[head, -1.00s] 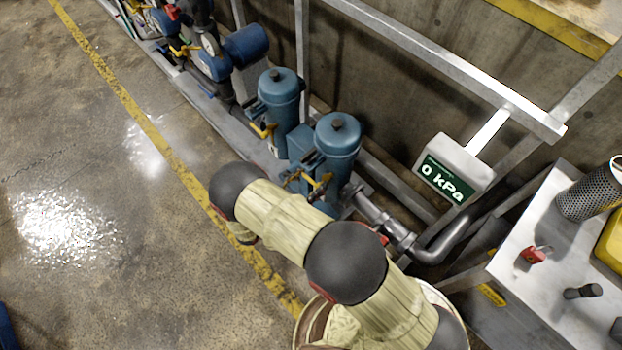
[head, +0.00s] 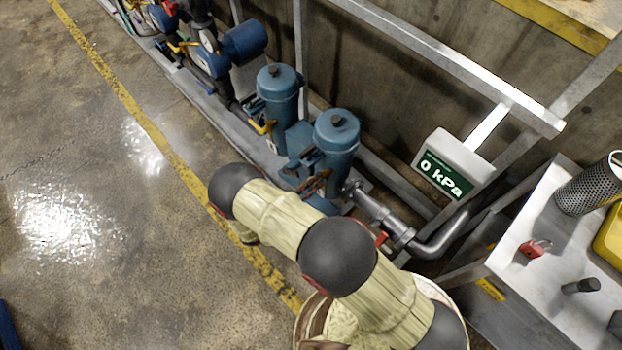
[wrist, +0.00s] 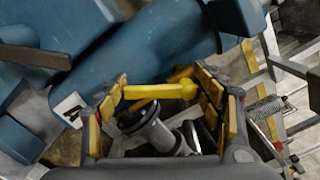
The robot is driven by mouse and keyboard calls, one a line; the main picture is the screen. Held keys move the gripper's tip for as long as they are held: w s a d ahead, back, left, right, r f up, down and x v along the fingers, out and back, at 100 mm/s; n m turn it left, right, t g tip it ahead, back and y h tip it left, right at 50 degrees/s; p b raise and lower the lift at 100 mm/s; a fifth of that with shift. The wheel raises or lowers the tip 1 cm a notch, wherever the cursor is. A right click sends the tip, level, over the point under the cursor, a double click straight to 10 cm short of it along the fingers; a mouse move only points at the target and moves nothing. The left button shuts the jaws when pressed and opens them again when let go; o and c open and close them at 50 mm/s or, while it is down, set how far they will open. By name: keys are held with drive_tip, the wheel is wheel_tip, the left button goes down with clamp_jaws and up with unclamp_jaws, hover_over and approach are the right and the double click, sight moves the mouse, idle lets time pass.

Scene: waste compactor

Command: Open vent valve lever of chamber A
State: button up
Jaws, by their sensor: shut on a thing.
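In the wrist view the yellow vent valve lever (wrist: 160,91) lies crosswise between the yellow-padded fingers of my gripper (wrist: 160,88), which is shut on it. A white label with a black A (wrist: 69,108) is to the left, beside the blue body of chamber A (wrist: 160,45). A metal pipe fitting (wrist: 158,133) shows below the lever. In the head view the nearer blue canister (head: 337,145) stands by the pipe. My arm hides most of my gripper there, and the lever cannot be made out clearly.
A second blue canister (head: 279,92) stands behind. A grey pipe (head: 385,220) with a red handle (head: 381,238) runs right. A gauge (head: 447,172) reads 0 kPa. A metal table (head: 550,280) with a red padlock (head: 531,249) is at right.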

drive_tip(key=n, duration=0.4)
drive_tip(key=s+d+f+n, duration=0.1)
drive_tip(key=n, duration=0.1)
idle(0.7)
drive_tip(key=o, duration=1.6)
drive_tip(key=shift+o, duration=0.6)
drive_tip(key=shift+s, duration=0.1)
drive_tip(key=v, duration=1.1)
drive_tip(key=shift+s+a, duration=0.3)
